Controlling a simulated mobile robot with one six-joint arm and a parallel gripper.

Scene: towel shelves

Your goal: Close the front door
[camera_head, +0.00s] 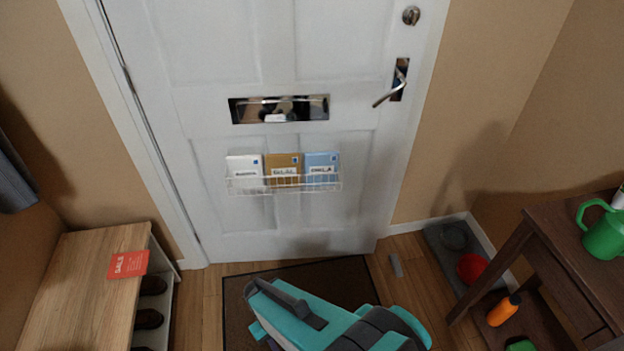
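The white panelled front door (340,220) fills the middle of the head view. Its hinges are on the left, and its lower right corner seems to stand slightly out from the frame, so it looks nearly shut or a little ajar. I cannot tell whether the latch is engaged. A silver lever handle (385,97) is at the upper right, below a round lock (411,15). My teal and dark grey gripper (262,308) is low in front of the door, over the doormat, apart from the handle. Its fingertips do not show clearly.
A wire basket (250,187) with several letters hangs below the mail slot (250,110). A wooden shoe bench (80,285) stands left; a dark table (560,240) with a green watering can (605,235) stands right. A dark doormat (350,275) lies before the door.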

